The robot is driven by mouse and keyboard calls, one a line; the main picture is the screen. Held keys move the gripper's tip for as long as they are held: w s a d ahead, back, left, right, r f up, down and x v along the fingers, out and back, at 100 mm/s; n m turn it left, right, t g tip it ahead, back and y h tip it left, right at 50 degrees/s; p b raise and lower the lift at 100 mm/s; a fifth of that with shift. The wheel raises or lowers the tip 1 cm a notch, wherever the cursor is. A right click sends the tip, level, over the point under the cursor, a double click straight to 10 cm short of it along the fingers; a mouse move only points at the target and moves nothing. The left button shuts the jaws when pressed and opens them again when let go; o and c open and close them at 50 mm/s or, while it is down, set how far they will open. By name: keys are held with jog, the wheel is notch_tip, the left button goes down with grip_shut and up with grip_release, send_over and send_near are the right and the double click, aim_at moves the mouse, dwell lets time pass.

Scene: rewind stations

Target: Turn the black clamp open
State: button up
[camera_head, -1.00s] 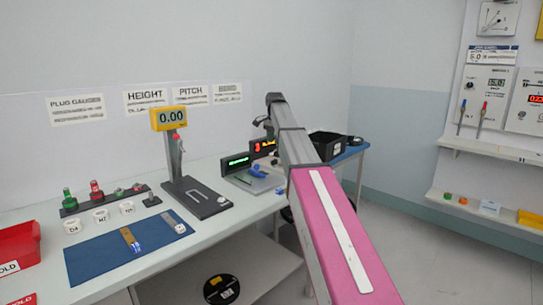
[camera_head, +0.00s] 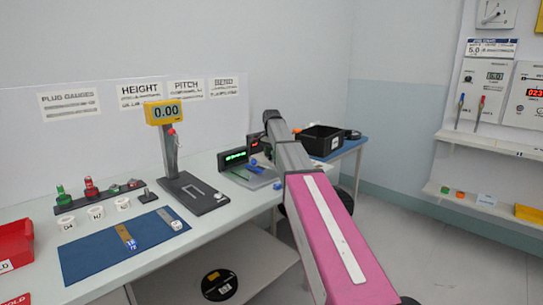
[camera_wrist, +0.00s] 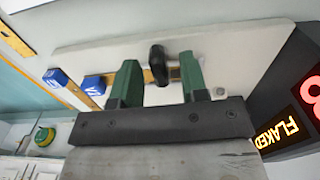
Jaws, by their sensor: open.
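The black clamp (camera_wrist: 158,64) shows in the wrist view as a dark upright knob or lever on a pale plate (camera_wrist: 226,45). My gripper (camera_wrist: 158,78) has two green fingers, spread apart, one on each side of the clamp. The clamp appears in the gap between the fingertips, and I see no clear contact. Whether it is at gripping depth, I cannot tell. In the head view my arm reaches over the far end of the bench. The gripper and clamp cannot be made out there.
Blue labelled blocks (camera_wrist: 93,85) lie left of the fingers in the wrist view. A red-lit display (camera_wrist: 282,132) stands close on the right. In the head view a height gauge (camera_head: 168,148) and a black bin (camera_head: 320,139) flank my arm.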

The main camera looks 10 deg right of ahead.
jog(key=shift+f, duration=0.1)
grip_shut()
dwell(0.3)
jog(key=n, duration=1.7)
jog(key=shift+n, duration=0.3)
